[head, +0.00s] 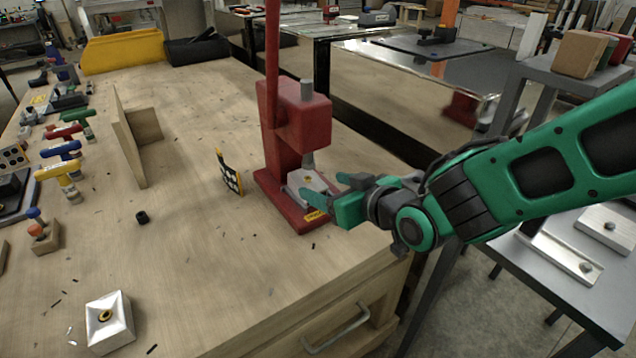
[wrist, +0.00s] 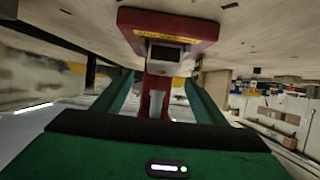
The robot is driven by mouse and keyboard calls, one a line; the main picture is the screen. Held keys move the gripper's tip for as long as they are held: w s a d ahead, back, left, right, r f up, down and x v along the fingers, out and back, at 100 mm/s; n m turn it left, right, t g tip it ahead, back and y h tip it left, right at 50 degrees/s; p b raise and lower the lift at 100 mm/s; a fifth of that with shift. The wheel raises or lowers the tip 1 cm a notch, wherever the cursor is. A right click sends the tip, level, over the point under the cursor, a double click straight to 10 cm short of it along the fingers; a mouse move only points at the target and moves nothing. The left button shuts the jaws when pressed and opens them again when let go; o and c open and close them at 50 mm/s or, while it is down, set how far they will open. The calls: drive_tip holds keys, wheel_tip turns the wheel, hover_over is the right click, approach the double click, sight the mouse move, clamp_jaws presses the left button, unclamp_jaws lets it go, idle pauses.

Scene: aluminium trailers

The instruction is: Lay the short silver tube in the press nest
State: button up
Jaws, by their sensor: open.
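The red press (head: 293,120) stands near the right edge of the wooden bench. Its pale nest block (head: 303,181) sits on the red base under the grey ram. My gripper (head: 328,190) is at the front right of the press, its fingers pointing at the nest. The fingers are apart, with nothing visibly held between them. In the wrist view, the press (wrist: 160,20) appears upside down beyond my open gripper (wrist: 160,82). I cannot make out the short silver tube; whether it lies in the nest is hidden or too small to tell.
A patterned card (head: 229,172) stands left of the press, and a wooden bracket (head: 132,135) further left. The front middle of the bench is mostly clear.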

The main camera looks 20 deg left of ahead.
drive_tip(key=shift+v, duration=1.95)
drive_tip(key=w+d+m+g+h, duration=0.25)
drive_tip(key=d+m+h, duration=0.55)
drive_tip(key=d, duration=2.3)
drive_tip(key=s+d+f+m+g+h, duration=0.2)
drive_tip(key=s+d+m+g, duration=0.4)
drive_tip(key=s+d, duration=1.4)
drive_tip(key=s+m, duration=0.2)
drive_tip(key=s, duration=0.1)
drive_tip(key=shift+f, duration=0.25)
drive_tip(key=shift+g, duration=0.25)
